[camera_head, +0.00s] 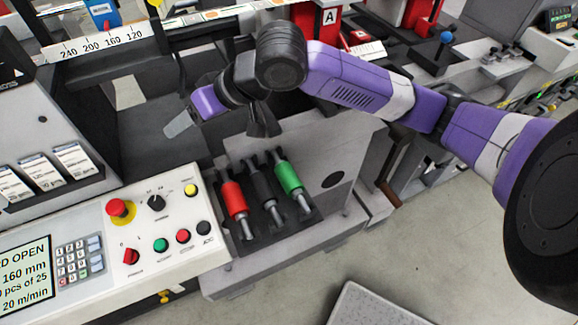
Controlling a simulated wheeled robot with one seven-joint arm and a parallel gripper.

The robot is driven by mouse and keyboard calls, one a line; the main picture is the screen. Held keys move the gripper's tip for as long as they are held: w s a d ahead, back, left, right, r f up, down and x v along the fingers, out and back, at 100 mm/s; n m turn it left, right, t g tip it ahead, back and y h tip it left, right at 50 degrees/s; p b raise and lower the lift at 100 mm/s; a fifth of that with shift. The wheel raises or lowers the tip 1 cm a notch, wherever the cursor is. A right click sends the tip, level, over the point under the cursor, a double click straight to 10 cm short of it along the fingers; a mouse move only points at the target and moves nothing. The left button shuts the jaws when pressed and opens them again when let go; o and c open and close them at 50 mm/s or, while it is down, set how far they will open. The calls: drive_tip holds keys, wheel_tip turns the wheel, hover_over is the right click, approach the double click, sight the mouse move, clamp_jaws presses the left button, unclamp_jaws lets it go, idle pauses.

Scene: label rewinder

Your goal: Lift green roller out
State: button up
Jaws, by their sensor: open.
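The green roller (289,179) lies tilted in a dark holder (246,246), rightmost of three rollers, with grey shaft ends showing. A black roller (264,190) lies to its left, and a red roller (234,200) is at the far left of the holder. My gripper (264,126) is just above and beyond the holder, apart from the green roller, up and to its left in the picture. It is open and shows as a dark shape below my wrist. Its fingertips are small and dark, and I see nothing held between them.
A control panel (85,262) with a red emergency stop (119,208), buttons and a screen stands left of the holder. A grey machine side panel (345,150) rises behind and right of the rollers. Open floor (450,240) lies to the right, with a grey flat-topped object (375,305) at the bottom.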

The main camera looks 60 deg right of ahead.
drive_tip(key=s+d+f+m+g+h, duration=0.2)
drive_tip(key=s+d+f+g, duration=0.45)
drive_tip(key=s+f, duration=0.3)
drive_tip(key=m+g+h, duration=0.2)
drive_tip(key=m+g, duration=0.1)
hover_over(289, 174)
drive_tip(key=shift+s+a+f, duration=0.1)
drive_tip(key=shift+s+f, duration=0.05)
drive_tip(key=shift+f, duration=0.35)
drive_tip(key=shift+s+a+f, duration=0.1)
drive_tip(key=shift+f, duration=0.35)
drive_tip(key=shift+s+d+f, duration=0.15)
drive_tip(key=shift+s+f, duration=0.05)
drive_tip(key=shift+s, duration=0.05)
drive_tip(key=shift+f, duration=0.8)
drive_tip(key=shift+w+f+p, duration=0.25)
drive_tip(key=shift+f+p, duration=0.15)
drive_tip(key=shift+f, duration=1.05)
drive_tip(key=shift+w+f+p, duration=0.2)
drive_tip(key=shift+f+p, duration=0.2)
drive_tip(key=shift+f, duration=1.05)
clamp_jaws()
